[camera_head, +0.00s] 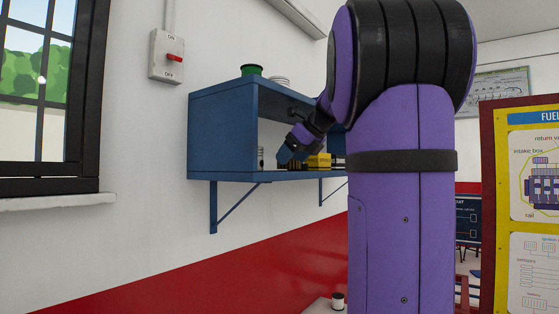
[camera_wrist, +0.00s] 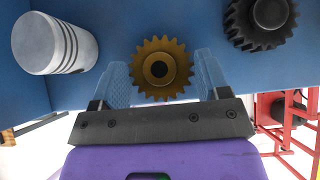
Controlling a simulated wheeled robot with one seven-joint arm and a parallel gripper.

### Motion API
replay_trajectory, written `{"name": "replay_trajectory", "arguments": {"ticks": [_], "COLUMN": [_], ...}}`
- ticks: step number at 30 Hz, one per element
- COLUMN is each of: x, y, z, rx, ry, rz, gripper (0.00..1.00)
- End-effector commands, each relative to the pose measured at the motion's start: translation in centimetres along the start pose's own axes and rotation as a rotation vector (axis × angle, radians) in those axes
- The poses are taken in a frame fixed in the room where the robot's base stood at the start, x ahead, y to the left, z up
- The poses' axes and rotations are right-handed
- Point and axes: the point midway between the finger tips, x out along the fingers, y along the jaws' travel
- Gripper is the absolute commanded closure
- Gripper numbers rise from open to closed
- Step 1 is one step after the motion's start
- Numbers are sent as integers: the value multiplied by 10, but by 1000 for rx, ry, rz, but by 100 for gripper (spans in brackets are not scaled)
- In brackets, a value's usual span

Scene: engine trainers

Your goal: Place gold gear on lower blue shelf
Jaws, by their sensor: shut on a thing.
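The gold gear (camera_wrist: 161,49) is toothed with a dark centre hole. In the wrist view it sits between the blue fingers of my gripper (camera_wrist: 161,68), which is shut on it. In the head view my gripper (camera_head: 287,153) is at the open front of the blue wall shelf, just above the lower blue shelf (camera_head: 235,177). The gear cannot be made out clearly there. A blue shelf surface (camera_wrist: 110,20) shows behind the gear in the wrist view; I cannot tell whether the gear touches it.
A silver grooved piston (camera_wrist: 45,45) is left of the gear and a black gear (camera_wrist: 262,22) is to its right. A yellow box (camera_head: 319,161) stands on the lower shelf, right of my gripper. A green spool (camera_head: 251,70) is on the upper shelf. A red frame (camera_wrist: 290,120) is at right.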

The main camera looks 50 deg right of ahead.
Motion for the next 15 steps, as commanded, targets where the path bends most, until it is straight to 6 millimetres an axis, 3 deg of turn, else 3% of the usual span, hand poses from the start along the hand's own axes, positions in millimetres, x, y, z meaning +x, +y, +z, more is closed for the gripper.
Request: {"name": "replay_trajectory", "arguments": {"ticks": [12,15], "x": [32,34], "y": [0,0], "z": [33,27], "rx": [-2,1], "ry": [-2,-2], "rz": [0,-2], "gripper": [73,73]}}
